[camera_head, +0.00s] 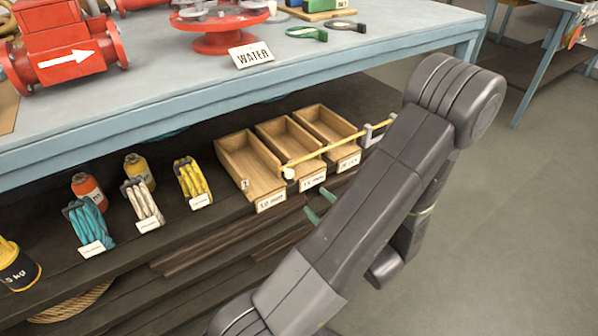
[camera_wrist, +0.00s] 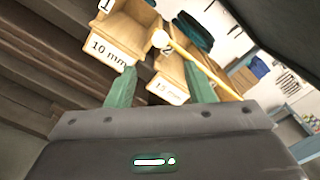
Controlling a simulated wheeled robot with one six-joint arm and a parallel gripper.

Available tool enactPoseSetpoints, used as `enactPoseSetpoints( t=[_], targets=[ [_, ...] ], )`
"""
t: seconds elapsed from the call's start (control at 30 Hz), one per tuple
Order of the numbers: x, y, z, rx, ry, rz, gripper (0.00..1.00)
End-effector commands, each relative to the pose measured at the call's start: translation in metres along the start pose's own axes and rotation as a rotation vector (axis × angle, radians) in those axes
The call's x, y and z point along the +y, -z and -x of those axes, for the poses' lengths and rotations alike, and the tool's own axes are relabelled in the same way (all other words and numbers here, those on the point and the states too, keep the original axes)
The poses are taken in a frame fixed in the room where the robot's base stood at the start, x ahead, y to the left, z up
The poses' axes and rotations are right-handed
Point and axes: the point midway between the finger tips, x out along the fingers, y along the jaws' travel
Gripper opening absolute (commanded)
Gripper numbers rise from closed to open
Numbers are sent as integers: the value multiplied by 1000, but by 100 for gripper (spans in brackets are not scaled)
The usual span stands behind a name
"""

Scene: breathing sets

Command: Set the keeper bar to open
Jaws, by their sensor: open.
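The keeper bar (camera_head: 335,149) is a thin yellow rod with a pale round knob at its left end. It runs across the fronts of the middle and right wooden bins, towards a grey bracket (camera_head: 376,132) at the right. In the wrist view the bar (camera_wrist: 200,68) slants down to the right from its knob (camera_wrist: 161,39). My gripper (camera_head: 317,202) has green fingers, open and apart, below and in front of the bins. In the wrist view the fingers (camera_wrist: 159,72) have nothing between them, and the knob appears beyond their tips. My arm hides part of the right side.
The wooden bins stand on a dark shelf under the blue-edged bench (camera_head: 160,95). The left bin (camera_head: 248,165) is labelled 10 mm and is not crossed by the bar. Rope bundles (camera_head: 190,180) and bottles stand left. Red valve equipment (camera_head: 218,30) sits above. Floor is clear at right.

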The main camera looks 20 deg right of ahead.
Motion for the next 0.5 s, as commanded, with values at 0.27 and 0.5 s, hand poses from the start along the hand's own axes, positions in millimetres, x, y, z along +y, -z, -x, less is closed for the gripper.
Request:
enactPoseSetpoints(
  t=[0.27, 0.5],
  targets=[
    [1, 0, -16, -7, -7, 40, 48],
    [2, -1, -53, -8, -8, 39, 48]
  ],
)
